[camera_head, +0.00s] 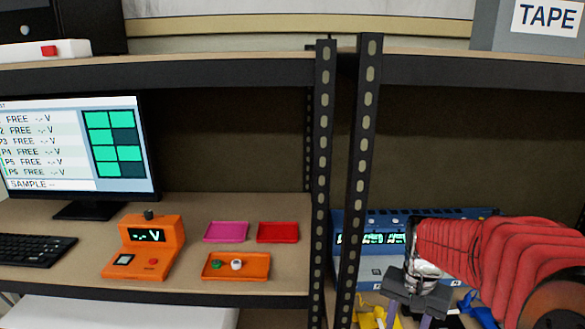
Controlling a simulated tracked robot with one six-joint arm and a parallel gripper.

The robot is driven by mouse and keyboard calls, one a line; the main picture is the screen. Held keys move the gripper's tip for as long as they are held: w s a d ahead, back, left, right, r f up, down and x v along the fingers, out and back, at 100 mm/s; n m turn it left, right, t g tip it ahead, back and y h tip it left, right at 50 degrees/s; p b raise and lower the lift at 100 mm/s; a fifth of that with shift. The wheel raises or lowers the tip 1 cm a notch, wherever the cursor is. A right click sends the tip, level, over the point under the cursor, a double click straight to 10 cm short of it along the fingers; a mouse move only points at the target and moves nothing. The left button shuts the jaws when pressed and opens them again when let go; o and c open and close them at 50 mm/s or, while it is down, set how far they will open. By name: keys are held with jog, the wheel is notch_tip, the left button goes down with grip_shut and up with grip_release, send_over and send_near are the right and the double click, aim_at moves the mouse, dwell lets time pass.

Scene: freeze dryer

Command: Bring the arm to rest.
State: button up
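My arm, in a red ribbed sleeve, reaches in from the right edge of the head view, in front of the right shelf bay. My gripper (408,308) hangs at the arm's end, pointing down. Its dark body shows, with two purplish fingers below it that stand apart. The fingertips run to the bottom edge of the picture. I see nothing held between the fingers, though the lowest part is cut off. A blue device (350,238) with lit displays stands behind the arm and is partly hidden by it.
Black shelf posts (321,180) stand left of my arm. Yellow (370,318) and blue items lie near the gripper. On the left shelf are a monitor (135,150), an orange meter (145,250), a pink tray (226,232), a red tray (278,232) and an orange tray (256,272) with small items.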

jog(key=s+a+r+n+t, duration=0.2)
jog(key=s+a+r+n, duration=0.1)
jog(key=s, duration=0.4)
jog(key=s+a+r+n+t, duration=0.3)
jog(key=s+a+r, duration=0.2)
jog(key=s+r, duration=0.1)
jog(key=shift+s+a+r+n, duration=0.3)
jog(key=shift+s+a+n, duration=0.1)
jog(key=shift+s, duration=0.35)
jog(key=shift+d, duration=0.1)
dwell(0.4)
